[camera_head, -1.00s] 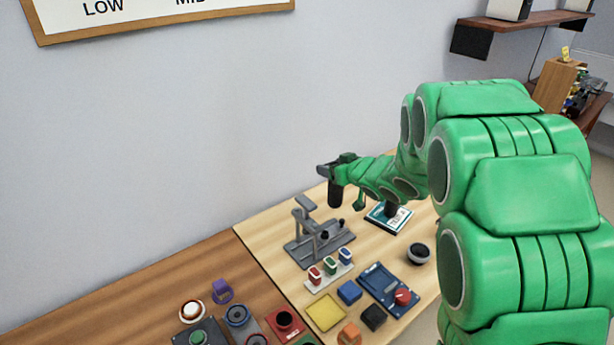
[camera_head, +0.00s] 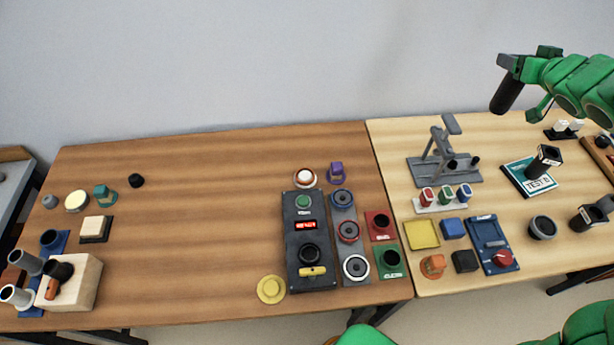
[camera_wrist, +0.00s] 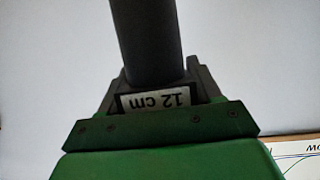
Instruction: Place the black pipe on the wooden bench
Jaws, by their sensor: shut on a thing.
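My gripper (camera_head: 509,66) is at the upper right of the head view, shut on a black pipe (camera_head: 504,97). The pipe hangs slightly tilted in the air above the pale bench, apart from everything below. In the wrist view the pipe (camera_wrist: 147,40) runs up out of my gripper (camera_wrist: 150,82), by a label reading "12 cm". Two wooden bench tops stand side by side: a brown one (camera_head: 215,215) at left and centre, and a pale one (camera_head: 395,150) at right. I cannot tell which is the task's bench.
The brown bench has a wide clear middle. A button panel (camera_head: 291,240) stands at its right, and a pale wood block (camera_head: 85,285) with pipe pieces at its left. The pale bench holds a grey stand (camera_head: 425,175), a "TEST B" pad (camera_head: 515,178), and several blocks and dark cups.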

